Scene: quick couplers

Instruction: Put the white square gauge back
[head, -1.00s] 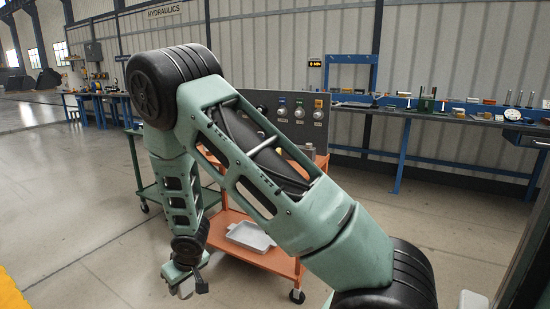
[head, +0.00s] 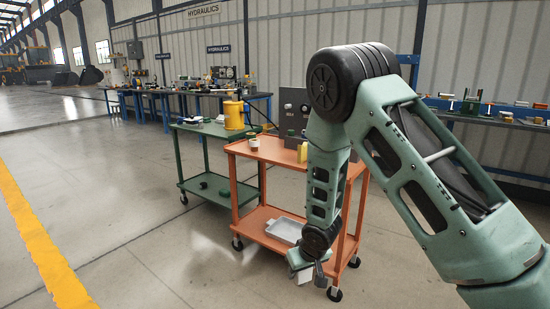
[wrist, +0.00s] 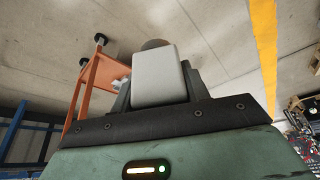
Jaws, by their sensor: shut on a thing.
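The white square gauge (wrist: 158,76) is a pale block with rounded corners in the wrist view. It sits between the dark fingers of my gripper, which is shut on it. A dark round part shows just beyond its top edge; I cannot tell what it belongs to. In the head view my gripper (head: 308,270) hangs low in front of the orange cart, above the floor. Only a small pale bit of the gauge shows below it there. I cannot make out an empty place for the gauge.
The orange cart (head: 262,228) holds a grey tray (head: 285,231) on its lower shelf and a dark panel (head: 294,108) on top. A green cart (head: 222,187) with a yellow canister (head: 234,115) stands left of it. Blue workbenches line the wall. The left floor is clear.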

